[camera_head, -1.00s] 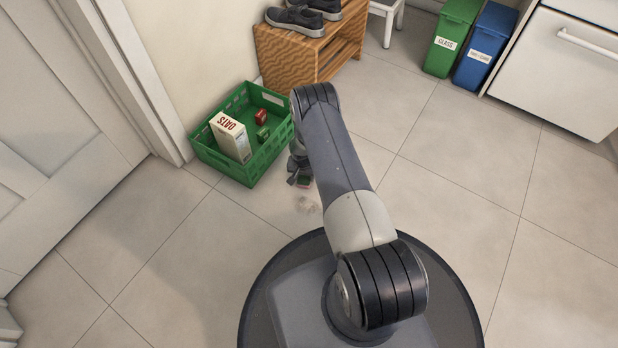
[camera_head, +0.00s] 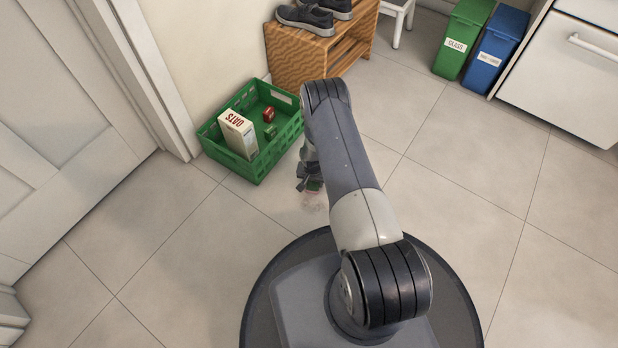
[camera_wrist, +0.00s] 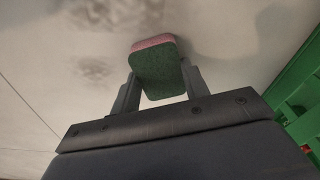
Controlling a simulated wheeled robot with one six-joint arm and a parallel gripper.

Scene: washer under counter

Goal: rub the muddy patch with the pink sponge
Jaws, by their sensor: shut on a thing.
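The pink sponge (camera_wrist: 153,42) has a green scouring side and sits between the two fingers of my gripper (camera_wrist: 160,82) in the wrist view. My gripper is shut on it. In the head view the gripper (camera_head: 307,178) is low over the floor, and a bit of the sponge (camera_head: 315,186) shows beside my arm. The muddy patch (camera_head: 313,203) is a faint brown smudge on the tiles just below the sponge in the picture. In the wrist view the patch (camera_wrist: 95,66) shows as grey-brown smudges left of the sponge. I cannot tell whether the sponge touches the floor.
A green crate (camera_head: 259,170) with an oats box (camera_head: 238,135) and small boxes stands close by, left of the gripper. A wooden shoe rack (camera_head: 310,55) stands behind it. Green (camera_head: 459,45) and blue (camera_head: 496,50) bins stand back right. The floor tiles left and right are clear.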

